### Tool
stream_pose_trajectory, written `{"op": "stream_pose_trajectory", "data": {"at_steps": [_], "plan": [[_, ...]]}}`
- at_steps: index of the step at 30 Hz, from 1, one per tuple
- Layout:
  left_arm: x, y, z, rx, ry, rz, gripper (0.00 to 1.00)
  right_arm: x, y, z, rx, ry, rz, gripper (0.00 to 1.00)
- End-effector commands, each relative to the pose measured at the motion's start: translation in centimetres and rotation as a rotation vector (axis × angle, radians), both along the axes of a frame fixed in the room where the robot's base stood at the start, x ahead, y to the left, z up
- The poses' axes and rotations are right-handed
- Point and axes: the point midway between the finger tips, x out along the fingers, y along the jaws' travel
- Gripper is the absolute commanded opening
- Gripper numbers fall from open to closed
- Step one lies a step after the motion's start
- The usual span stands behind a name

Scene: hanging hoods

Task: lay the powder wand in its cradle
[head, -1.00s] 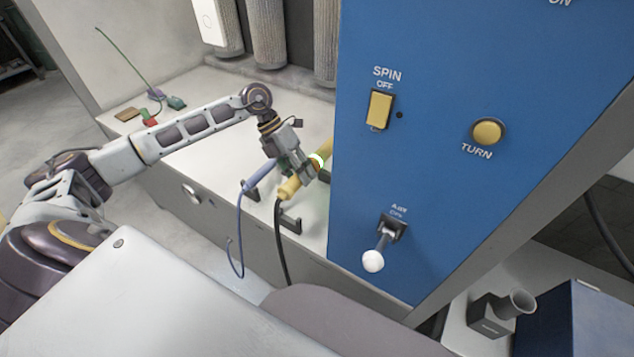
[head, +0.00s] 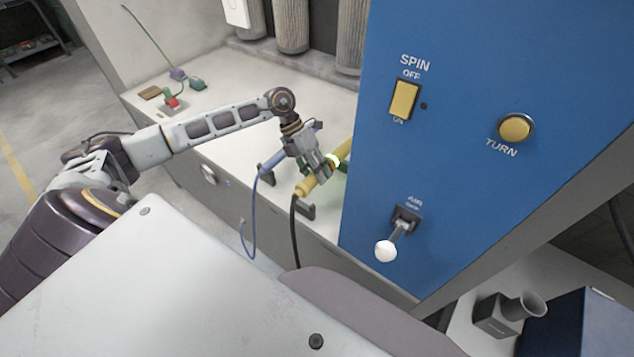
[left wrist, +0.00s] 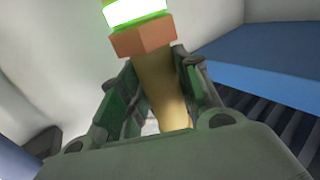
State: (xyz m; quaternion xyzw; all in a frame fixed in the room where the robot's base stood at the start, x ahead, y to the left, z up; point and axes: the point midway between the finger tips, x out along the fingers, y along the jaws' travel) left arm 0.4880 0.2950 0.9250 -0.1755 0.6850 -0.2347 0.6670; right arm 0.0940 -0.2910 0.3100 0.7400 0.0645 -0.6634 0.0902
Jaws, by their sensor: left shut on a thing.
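The powder wand (head: 308,186) is a yellow rod with a glowing green ring and a black hose at its near end. My left gripper (head: 326,170) is shut on it above the white bench. In the left wrist view the yellow shaft (left wrist: 161,95) runs between my green-grey fingers (left wrist: 155,100), with an orange collar and the bright ring beyond. A dark bracket at the bench's front edge, seemingly part of the cradle (head: 306,211), shows just below the wand's near end. I cannot tell whether they touch. The wand's far end is hidden behind the blue panel. My right gripper is out of view.
A blue-handled tool (head: 268,163) with a blue hose is beside another dark bracket (head: 266,175), left of the wand. The blue panel (head: 450,130) with switches and a white-knobbed lever (head: 386,250) stands close on the right. Small items (head: 171,102) lie at the bench's left end.

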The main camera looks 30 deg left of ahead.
Motion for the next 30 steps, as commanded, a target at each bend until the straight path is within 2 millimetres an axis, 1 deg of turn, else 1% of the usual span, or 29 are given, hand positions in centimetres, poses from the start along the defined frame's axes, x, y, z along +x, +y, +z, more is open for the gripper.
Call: {"op": "stream_pose_trajectory", "data": {"at_steps": [5, 9, 15, 23, 24, 28, 30], "plan": [[0.0, 0.0, -1.1, -0.001, -0.001, 0.001, 0.04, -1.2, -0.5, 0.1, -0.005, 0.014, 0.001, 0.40], [0.0, -0.1, -2.7, -0.002, 0.001, 0.001, 0.04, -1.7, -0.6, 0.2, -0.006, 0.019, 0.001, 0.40], [0.1, 0.0, -4.2, -0.001, -0.002, 0.001, 0.04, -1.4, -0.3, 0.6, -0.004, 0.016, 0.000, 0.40], [0.0, 0.0, -4.5, -0.001, -0.001, 0.000, 0.04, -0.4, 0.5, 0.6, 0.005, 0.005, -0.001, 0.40], [-0.1, 0.0, -4.6, 0.000, 0.002, 0.000, 0.37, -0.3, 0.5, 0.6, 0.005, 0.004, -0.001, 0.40], [-0.1, 0.0, -4.6, 0.000, 0.001, 0.000, 0.53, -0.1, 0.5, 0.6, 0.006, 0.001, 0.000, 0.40], [0.0, 0.0, -4.6, 0.000, 0.001, 0.000, 0.54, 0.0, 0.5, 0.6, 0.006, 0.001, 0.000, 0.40]]}}
